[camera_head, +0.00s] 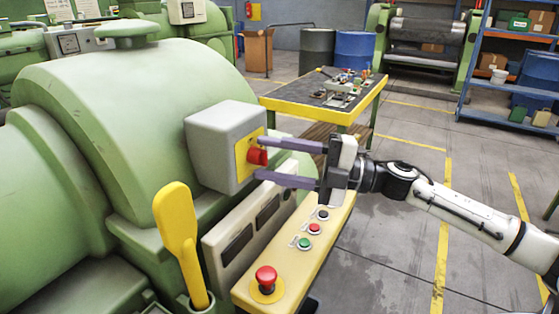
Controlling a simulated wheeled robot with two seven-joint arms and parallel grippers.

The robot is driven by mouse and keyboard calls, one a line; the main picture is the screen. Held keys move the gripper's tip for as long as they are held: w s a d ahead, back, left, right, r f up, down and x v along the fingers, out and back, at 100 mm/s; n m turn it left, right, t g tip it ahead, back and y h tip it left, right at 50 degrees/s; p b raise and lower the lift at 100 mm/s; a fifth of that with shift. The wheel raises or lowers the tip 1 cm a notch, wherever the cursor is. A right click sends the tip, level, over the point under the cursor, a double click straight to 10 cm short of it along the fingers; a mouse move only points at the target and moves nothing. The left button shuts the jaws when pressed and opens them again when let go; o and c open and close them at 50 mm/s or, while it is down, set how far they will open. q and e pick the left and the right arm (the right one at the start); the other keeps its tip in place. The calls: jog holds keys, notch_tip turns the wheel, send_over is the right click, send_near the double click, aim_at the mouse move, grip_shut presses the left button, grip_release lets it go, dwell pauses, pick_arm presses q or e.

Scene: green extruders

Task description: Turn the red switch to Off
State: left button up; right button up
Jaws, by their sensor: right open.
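The red switch (257,157) sits on a yellow plate (243,166) on the side of a grey box (213,147), which is fixed to the green extruder (140,110). My right gripper (261,159) comes in from the right. It is open, with one long purple-grey finger above the red switch and one below it. The fingertips are close to the yellow plate. I cannot tell whether a finger touches the switch. My left gripper is not in view.
Below is a cream control panel (284,266) with a red mushroom button (266,279) and smaller buttons. A yellow lever (181,240) stands at the left front. A yellow-edged table (303,115) with tools is behind. Open floor lies to the right.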

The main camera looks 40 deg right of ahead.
jog(key=v, duration=1)
jog(key=shift+b, duration=0.35)
jog(key=shift+s, duration=0.2)
